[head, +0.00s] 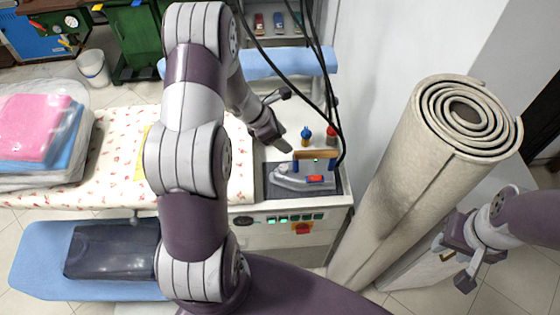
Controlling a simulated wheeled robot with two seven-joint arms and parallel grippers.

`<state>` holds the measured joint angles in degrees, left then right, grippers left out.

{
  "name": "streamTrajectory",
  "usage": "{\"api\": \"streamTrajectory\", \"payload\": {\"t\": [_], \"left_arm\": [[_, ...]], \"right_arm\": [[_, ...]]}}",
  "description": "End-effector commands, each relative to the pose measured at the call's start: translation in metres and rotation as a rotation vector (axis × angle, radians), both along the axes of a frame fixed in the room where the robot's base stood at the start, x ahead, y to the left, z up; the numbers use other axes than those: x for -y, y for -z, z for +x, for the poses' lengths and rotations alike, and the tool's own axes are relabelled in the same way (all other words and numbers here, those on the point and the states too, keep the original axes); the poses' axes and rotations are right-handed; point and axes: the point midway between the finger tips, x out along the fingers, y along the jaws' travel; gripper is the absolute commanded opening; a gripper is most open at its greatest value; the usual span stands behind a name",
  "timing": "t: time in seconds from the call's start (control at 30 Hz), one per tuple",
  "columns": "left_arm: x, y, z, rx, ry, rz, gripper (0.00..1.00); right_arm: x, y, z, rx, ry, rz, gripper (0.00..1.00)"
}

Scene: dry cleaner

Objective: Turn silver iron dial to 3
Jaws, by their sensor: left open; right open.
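The silver iron (290,182) rests on a dark pad (273,192) at the right end of the ironing station. It has a wooden handle, a blue body part, a small green light and a red part low on its side. I cannot make out its dial or the dial's setting. My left gripper (287,119) is open and empty, just behind and to the left of the iron, apart from it. My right gripper (450,264) is open and empty at the lower right, far from the iron, beyond the rolled carpet.
A rolled carpet (405,175) stands to the right. A floral ironing cover (110,160) and folded laundry (35,128) lie left. Control buttons line the front panel (272,230).

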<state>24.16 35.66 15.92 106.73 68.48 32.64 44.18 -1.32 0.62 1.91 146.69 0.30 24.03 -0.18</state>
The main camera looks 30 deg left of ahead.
Motion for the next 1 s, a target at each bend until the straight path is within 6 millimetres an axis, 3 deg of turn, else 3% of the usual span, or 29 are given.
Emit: {"api": "streamTrajectory", "payload": {"t": [0.1,0.2,0.33,0.47,0.7,1.0], "left_arm": [[-0.01,0.014,-0.029,-0.095,-0.289,0.026,0.57],[-0.02,0.025,-0.038,-0.136,-0.402,0.061,0.57],[-0.02,0.044,-0.032,-0.139,-0.409,0.076,0.57],[-0.012,0.076,-0.022,-0.14,-0.406,0.076,0.57],[-0.002,0.122,-0.004,-0.138,-0.405,0.074,0.57],[0.002,0.14,0.003,-0.135,-0.406,0.074,0.57]], "right_arm": [[0.0,0.0,0.0,0.0,0.0,0.0,0.43],[0.0,0.001,0.0,0.001,0.0,0.0,0.43],[0.0,0.007,0.0,0.001,0.0,0.0,0.43],[0.0,0.012,0.0,0.001,0.0,0.0,0.43],[0.0,0.007,0.0,0.0,0.0,0.0,0.43],[0.0,0.005,0.0,0.0,0.0,0.0,0.43]]}}
